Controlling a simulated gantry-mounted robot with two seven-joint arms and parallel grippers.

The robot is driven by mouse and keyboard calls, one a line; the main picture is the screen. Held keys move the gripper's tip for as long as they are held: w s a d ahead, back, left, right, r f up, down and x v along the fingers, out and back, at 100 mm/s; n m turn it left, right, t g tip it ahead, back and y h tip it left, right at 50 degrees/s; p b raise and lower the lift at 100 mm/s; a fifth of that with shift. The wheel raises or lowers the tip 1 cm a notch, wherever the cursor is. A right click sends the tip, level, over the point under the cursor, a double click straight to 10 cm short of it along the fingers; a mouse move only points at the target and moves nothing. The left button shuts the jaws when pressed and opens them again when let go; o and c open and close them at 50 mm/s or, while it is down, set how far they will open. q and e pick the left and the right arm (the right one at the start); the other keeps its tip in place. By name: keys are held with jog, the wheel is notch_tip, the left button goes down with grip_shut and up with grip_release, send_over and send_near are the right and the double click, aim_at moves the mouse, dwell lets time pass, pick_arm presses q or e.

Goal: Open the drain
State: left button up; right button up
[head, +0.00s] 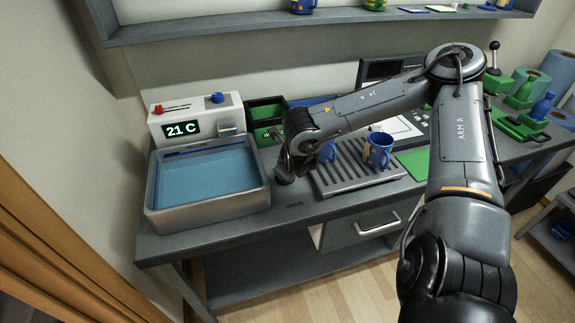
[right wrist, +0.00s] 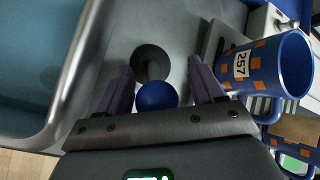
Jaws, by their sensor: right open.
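In the right wrist view a round blue knob (right wrist: 157,96) sits between the two fingers of my right gripper (right wrist: 159,70). A dark round base (right wrist: 150,63) shows just beyond the knob. The fingers are open, one on each side of the knob, and I see a gap on both sides. In the head view my right gripper (head: 285,178) is low over the bench beside the water basin (head: 208,222), and it hides the knob. A small dark label (head: 293,205), seemingly reading DRAIN, is on the bench in front. The basin holds blue water. My left gripper is not in view.
Another blue mug (head: 327,152) is behind my arm. A control box (head: 195,118) behind the basin reads 21 C.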

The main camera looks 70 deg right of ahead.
jog(key=b+v, duration=0.1)
jog(key=v, duration=0.9)
jog(key=shift+a+r, duration=0.2)
jog(key=shift+r, duration=0.15)
jog(key=shift+s, duration=0.15)
